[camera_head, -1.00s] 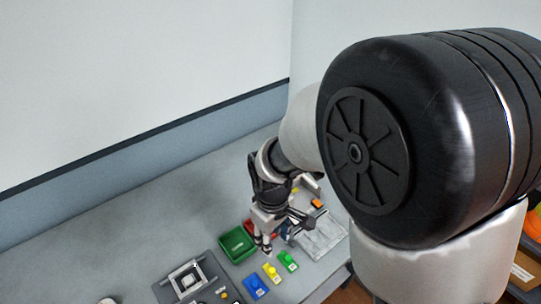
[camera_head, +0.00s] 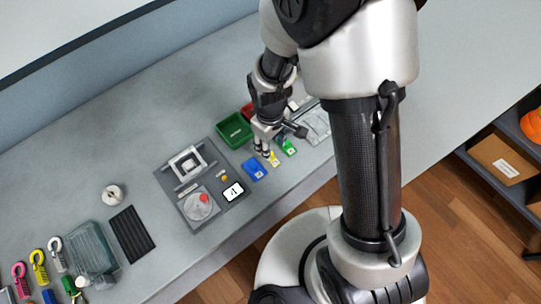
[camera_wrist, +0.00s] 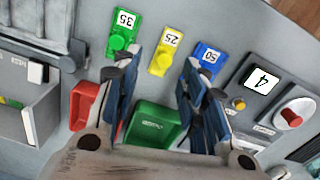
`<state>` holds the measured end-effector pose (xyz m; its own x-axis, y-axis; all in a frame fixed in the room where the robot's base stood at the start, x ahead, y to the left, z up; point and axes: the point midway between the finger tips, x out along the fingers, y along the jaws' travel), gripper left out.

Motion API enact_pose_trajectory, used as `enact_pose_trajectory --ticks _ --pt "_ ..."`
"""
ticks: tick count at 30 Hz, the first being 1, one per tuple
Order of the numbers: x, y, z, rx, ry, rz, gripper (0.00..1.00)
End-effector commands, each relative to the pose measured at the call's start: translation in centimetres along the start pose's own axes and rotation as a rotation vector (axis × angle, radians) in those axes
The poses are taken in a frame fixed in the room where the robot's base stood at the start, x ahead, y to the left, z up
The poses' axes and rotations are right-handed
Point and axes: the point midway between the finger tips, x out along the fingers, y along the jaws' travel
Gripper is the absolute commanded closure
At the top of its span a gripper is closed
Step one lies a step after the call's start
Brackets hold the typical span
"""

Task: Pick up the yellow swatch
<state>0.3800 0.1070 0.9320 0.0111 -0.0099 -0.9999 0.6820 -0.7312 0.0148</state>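The yellow swatch (camera_head: 273,160) lies on the grey table between a blue swatch (camera_head: 254,170) and a green swatch (camera_head: 286,147). In the wrist view the yellow swatch (camera_wrist: 165,53) carries a label with 25. The green one (camera_wrist: 123,34) reads 35 and the blue one (camera_wrist: 207,60) reads 50. My gripper (camera_head: 267,153) is just beside and above the yellow swatch; its fingers partly cover it in the head view. In the wrist view my gripper (camera_wrist: 163,72) is open and empty, with its fingers apart on either side of the yellow swatch.
A green bin (camera_head: 235,131) and a red bin (camera_wrist: 84,105) stand close to my gripper. A grey panel (camera_head: 222,198) with a card reading 4 and a red knob is at the left. Colored clips and a clear box (camera_head: 91,248) lie farther left.

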Motion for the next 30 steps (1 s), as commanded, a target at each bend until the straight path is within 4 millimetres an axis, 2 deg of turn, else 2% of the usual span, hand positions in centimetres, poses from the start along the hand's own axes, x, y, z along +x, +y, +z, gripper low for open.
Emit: enact_pose_trajectory --ticks 8,16,30 --pt "4.3 -0.6 0.4 0.000 -0.004 -0.002 0.61" --pt "4.6 -0.5 0.3 0.000 -0.001 0.000 0.61" --pt "4.5 -0.5 0.3 -0.001 -0.001 0.000 0.92"
